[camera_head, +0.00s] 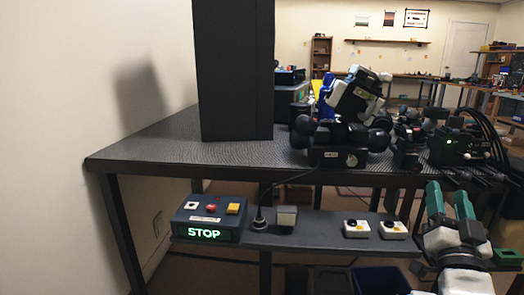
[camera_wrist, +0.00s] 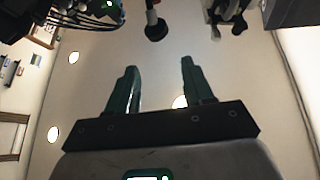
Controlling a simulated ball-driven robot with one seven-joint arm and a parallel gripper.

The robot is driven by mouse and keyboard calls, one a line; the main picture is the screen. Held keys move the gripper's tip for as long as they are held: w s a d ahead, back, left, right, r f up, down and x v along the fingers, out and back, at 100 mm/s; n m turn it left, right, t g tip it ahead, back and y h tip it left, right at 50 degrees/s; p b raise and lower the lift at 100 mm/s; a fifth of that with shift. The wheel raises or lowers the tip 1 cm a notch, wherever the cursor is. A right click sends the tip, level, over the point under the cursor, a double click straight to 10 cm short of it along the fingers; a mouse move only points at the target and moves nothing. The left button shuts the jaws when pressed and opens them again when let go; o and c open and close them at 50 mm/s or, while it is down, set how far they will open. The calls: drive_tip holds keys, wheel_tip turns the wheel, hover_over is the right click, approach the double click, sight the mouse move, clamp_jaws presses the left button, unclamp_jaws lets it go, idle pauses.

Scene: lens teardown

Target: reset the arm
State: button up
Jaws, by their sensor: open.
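My gripper (camera_head: 448,194) is at the lower right of the head view, with its two green fingers pointing up and spread apart. It is in front of the right part of the dark table and near the right end of the lower shelf. In the wrist view my gripper (camera_wrist: 159,70) shows both green fingers apart with nothing between them. Beyond them is a pale ceiling with round lights, so the wrist camera looks upward.
The dark table (camera_head: 150,145) carries a tall black panel (camera_head: 235,70) and a black device (camera_head: 345,135) with round knobs. A lower shelf (camera_head: 320,240) holds a box with a lit STOP sign (camera_head: 207,233) and small button boxes (camera_head: 357,229). Cables (camera_head: 490,135) hang at right.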

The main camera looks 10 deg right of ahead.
drive_tip(key=s+a+f+n+g+y, duration=0.2)
drive_tip(key=s+f+g, duration=0.1)
drive_tip(key=f, duration=0.6)
drive_tip(key=s+a+f+n+g+y, duration=0.1)
drive_tip(key=s+f+g+y, duration=0.25)
drive_tip(key=f, duration=0.55)
drive_tip(key=s+a+f+n+g+y, duration=0.2)
drive_tip(key=s+f+g, duration=0.15)
drive_tip(key=f, duration=0.65)
drive_tip(key=s+a+f+n+g+y, duration=0.1)
drive_tip(key=s+a+f+g, duration=0.25)
drive_tip(key=s, duration=0.35)
drive_tip(key=s+a+f+n+g+y, duration=0.1)
drive_tip(key=s+a+f+g, duration=0.3)
drive_tip(key=s, duration=0.3)
drive_tip(key=s+a+f+n+g+y, duration=0.2)
drive_tip(key=s+a+f, duration=0.1)
drive_tip(key=s+f, duration=0.3)
wheel_tip(320, 180, up, 38)
drive_tip(key=p, duration=3.7)
drive_tip(key=shift+s+p, duration=0.25)
drive_tip(key=shift+p, duration=0.05)
drive_tip(key=shift+o, duration=0.2)
